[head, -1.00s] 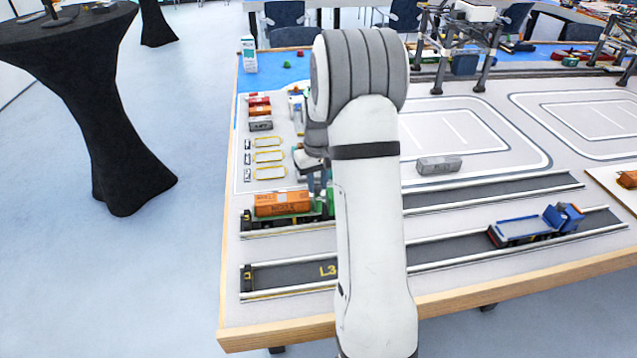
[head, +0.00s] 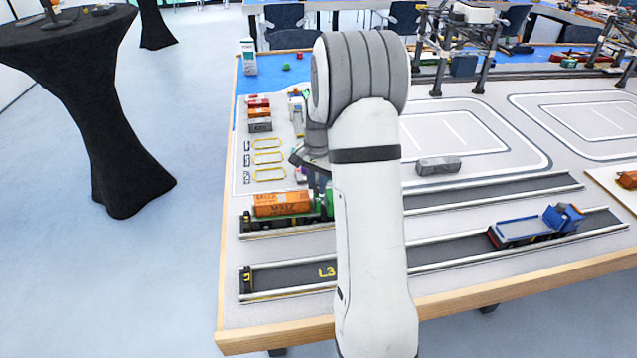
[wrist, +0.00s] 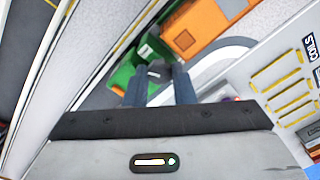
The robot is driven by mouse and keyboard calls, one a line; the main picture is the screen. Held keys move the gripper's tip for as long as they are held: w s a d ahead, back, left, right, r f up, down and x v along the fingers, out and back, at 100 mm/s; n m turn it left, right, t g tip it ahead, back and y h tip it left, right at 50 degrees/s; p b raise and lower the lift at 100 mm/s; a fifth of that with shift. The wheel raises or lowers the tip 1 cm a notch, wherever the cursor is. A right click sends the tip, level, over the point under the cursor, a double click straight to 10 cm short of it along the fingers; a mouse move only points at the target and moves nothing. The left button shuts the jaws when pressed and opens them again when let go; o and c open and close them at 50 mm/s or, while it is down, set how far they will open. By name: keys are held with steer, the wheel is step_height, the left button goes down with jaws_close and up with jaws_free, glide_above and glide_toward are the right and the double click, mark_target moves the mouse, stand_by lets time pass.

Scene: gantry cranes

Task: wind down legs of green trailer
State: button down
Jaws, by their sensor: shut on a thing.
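The green trailer (head: 296,219) stands in the left part of the far rail lane, with an orange container (head: 281,204) on top. Green parts (wrist: 121,77) of the trailer and its truck also show in the wrist view, beside the orange container (wrist: 198,24). The legs cannot be made out; the fingers and my arm hide much of this spot.
A blue truck with a flatbed (head: 535,226) stands in the near lane at the right. A grey container (head: 438,165) lies behind the far lane. Small containers (head: 259,113) and yellow-outlined slots (head: 267,157) are at the left. The near lane's left part (head: 290,276) is clear.

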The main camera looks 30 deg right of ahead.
mark_target(317, 187)
steer(key=m, duration=0.5)
steer(key=shift+s+a+f, duration=0.1)
steer(key=shift+a+f, duration=0.05)
steer(key=shift+f, duration=0.1)
stand_by(0.3)
steer(key=c, duration=1.5)
jaws_free()
steer(key=o, duration=0.3)
steer(key=shift+r, duration=4)
